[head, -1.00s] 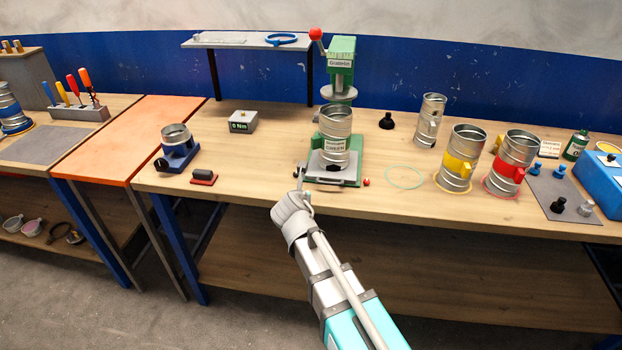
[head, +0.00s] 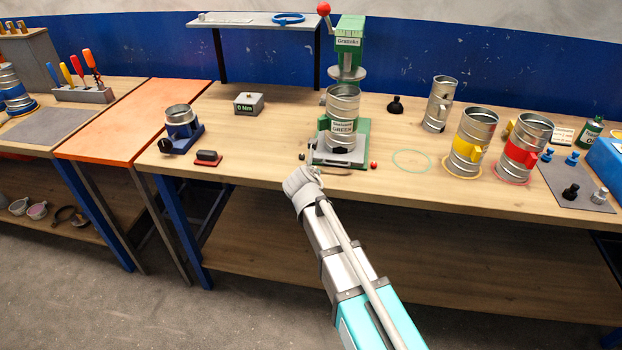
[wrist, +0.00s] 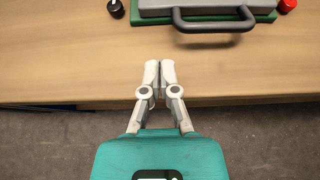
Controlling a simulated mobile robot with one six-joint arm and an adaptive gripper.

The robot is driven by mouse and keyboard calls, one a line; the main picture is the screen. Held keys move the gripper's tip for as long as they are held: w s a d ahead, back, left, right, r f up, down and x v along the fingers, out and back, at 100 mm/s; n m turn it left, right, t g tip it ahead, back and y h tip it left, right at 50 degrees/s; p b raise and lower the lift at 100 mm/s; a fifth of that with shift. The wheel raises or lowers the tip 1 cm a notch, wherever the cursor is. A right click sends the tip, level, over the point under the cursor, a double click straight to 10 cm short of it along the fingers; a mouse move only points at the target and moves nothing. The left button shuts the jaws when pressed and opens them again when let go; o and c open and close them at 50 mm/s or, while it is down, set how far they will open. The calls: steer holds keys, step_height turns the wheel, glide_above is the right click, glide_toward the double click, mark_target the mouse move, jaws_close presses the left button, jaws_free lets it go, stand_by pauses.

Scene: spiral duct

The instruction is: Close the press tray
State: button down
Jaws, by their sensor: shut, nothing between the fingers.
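The green press (head: 349,45) stands on the bench, its round plate above and behind the can. The grey press tray (head: 350,155) lies on the press's green base, with its front at the base's front edge. A metal can labelled GREEN (head: 342,110) stands on the tray. In the wrist view the tray (wrist: 205,6) shows at the top, with its dark bar handle (wrist: 213,24) sticking out towards me. My gripper (wrist: 159,66) is shut and empty, over the bench's front edge, short of the handle and left of its middle. In the head view my gripper (head: 316,172) is partly hidden by its own wrist.
A black knob (wrist: 116,8) and a red knob (wrist: 287,5) flank the press base. A red-handled block (head: 207,158) and blue clamp (head: 182,130) stand to the left. Yellow-banded (head: 470,143) and red-banded (head: 520,148) cans stand to the right. Bench before the press is clear.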

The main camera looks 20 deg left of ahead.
mark_target(322, 146)
steer(key=x, duration=0.4)
steer(key=r+b+x, duration=0.1)
steer(key=x, duration=0.1)
steer(key=shift+w+r, duration=0.1)
steer(key=shift+w, duration=0.2)
steer(key=shift+w+a, duration=0.2)
steer(key=shift+w, duration=0.5)
steer(key=w, duration=0.2)
steer(key=w+a, duration=0.1)
steer(key=w, duration=0.2)
steer(key=w+a, duration=0.1)
steer(key=w, duration=0.2)
steer(key=shift+w+r, duration=0.1)
steer(key=shift+w, duration=0.15)
